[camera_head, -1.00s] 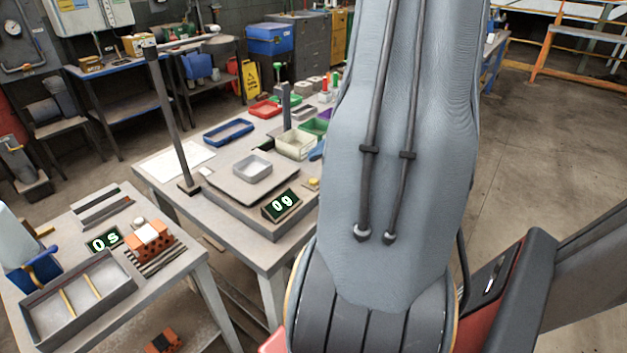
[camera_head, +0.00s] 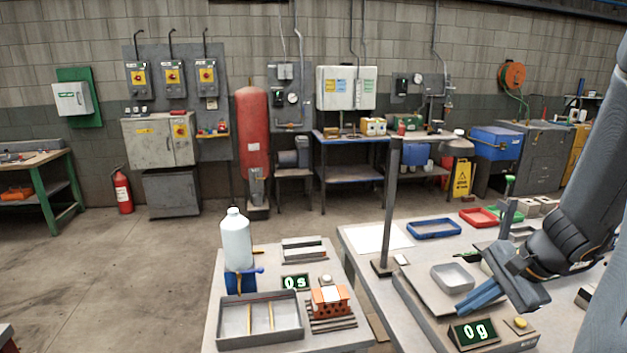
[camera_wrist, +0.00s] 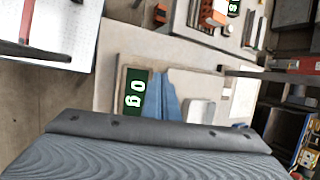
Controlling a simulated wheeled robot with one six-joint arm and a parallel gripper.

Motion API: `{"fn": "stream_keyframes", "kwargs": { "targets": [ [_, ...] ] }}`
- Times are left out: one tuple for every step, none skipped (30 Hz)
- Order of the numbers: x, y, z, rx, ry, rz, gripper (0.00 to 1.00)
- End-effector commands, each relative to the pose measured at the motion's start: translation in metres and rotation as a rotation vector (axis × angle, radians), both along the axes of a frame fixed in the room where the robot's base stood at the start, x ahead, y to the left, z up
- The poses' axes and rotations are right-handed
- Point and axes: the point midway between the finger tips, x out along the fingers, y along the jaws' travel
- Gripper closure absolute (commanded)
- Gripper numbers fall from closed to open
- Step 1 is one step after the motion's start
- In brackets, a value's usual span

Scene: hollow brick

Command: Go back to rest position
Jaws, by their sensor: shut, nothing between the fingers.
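My gripper (camera_head: 478,298) shows at the right of the head view, its blue fingers together and empty. It points left and down in front of the scale (camera_head: 450,333), whose display reads 0 g. A small grey tray (camera_head: 453,278) sits on the scale plate, just behind the fingers. In the wrist view the blue fingers (camera_wrist: 166,98) lie between the green 0 g display (camera_wrist: 135,93) and the pale tray (camera_wrist: 199,112). I cannot tell how high the fingers are above the scale. The orange hollow brick (camera_head: 331,298) sits on dark ribs on the left table, with a white patch on top.
The left table holds a divided grey tray (camera_head: 262,322), a white bottle (camera_head: 236,240) and a 0 s display (camera_head: 296,283). A dark upright post (camera_head: 391,205) stands on the right table near the scale. Blue (camera_head: 433,228) and red trays lie behind.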

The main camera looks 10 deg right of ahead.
Motion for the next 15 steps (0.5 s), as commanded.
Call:
{"fn": "stream_keyframes", "kwargs": {
  "targets": [
    [-0.001, 0.023, -0.001, -0.041, 0.015, 0.102, 1.0],
    [-0.003, 0.035, -0.002, -0.067, 0.025, 0.161, 1.0],
    [-0.006, 0.049, -0.003, -0.102, 0.036, 0.24, 1.0],
    [-0.009, 0.059, -0.003, -0.129, 0.042, 0.298, 1.0],
    [-0.011, 0.069, -0.004, -0.155, 0.047, 0.357, 1.0],
    [-0.015, 0.08, -0.004, -0.193, 0.052, 0.435, 1.0],
    [-0.017, 0.089, -0.005, -0.22, 0.054, 0.494, 1.0],
    [-0.02, 0.098, -0.005, -0.249, 0.055, 0.553, 1.0],
    [-0.023, 0.108, -0.005, -0.288, 0.053, 0.632, 1.0],
    [-0.025, 0.116, -0.004, -0.316, 0.051, 0.69, 1.0],
    [-0.027, 0.123, -0.004, -0.345, 0.047, 0.749, 1.0],
    [-0.03, 0.133, -0.004, -0.383, 0.041, 0.825, 1.0],
    [-0.032, 0.14, -0.003, -0.412, 0.034, 0.882, 1.0],
    [-0.033, 0.146, -0.003, -0.441, 0.026, 0.937, 1.0],
    [-0.035, 0.154, -0.002, -0.476, 0.015, 1.009, 1.0]
  ]
}}
